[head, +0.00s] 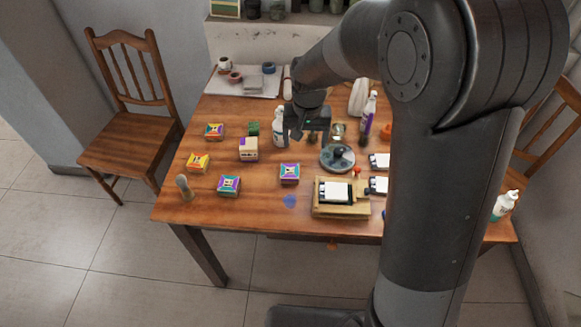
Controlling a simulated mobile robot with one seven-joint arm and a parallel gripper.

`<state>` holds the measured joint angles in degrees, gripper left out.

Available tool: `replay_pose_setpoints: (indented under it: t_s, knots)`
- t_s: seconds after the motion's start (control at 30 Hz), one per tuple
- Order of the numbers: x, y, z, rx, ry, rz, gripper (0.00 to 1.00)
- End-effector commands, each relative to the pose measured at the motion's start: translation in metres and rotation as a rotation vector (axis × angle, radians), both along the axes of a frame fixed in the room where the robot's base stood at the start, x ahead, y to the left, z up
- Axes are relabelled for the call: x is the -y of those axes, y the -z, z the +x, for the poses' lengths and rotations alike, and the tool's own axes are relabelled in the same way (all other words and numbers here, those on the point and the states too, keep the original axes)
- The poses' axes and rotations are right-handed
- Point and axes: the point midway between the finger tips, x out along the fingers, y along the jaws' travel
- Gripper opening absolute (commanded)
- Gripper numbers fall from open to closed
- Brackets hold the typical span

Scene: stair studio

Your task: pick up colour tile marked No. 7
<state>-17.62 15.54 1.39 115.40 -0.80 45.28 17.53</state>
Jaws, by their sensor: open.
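Several small block-like pieces with coloured tops stand on the left half of the wooden table (262,216). Two have red and yellow tops: one at the back left (214,131) and one nearer (198,162). Two have teal and purple tops: one near the front edge (229,185) and one near the middle (289,173). A cream and purple block (248,149) stands between them. Their marks are too small to read, so I cannot tell which is No. 7. My gripper (305,136) is open, pointing down above the table's middle, with no piece visible in it.
A white bottle (279,127) stands just left of my gripper. A grey round dish (337,157) and a wooden tray (341,211) lie to the right. A wooden peg (184,187) stands at the left edge. My arm hides much of the table's right side.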

Motion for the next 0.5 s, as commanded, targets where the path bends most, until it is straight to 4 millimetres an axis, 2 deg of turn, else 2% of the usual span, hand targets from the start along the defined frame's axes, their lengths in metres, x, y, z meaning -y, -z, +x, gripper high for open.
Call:
replay_pose_setpoints:
  t_s: [0.03,0.1,0.3,0.5]
  knots:
    - [-0.009,0.015,0.005,-0.02,-0.003,-0.005,0.78]
    - [-0.019,0.031,0.01,-0.037,-0.005,-0.01,0.78]
    - [-0.033,0.055,0.016,-0.062,-0.004,-0.017,0.78]
    - [-0.034,0.082,0.016,-0.068,-0.004,-0.02,0.78]
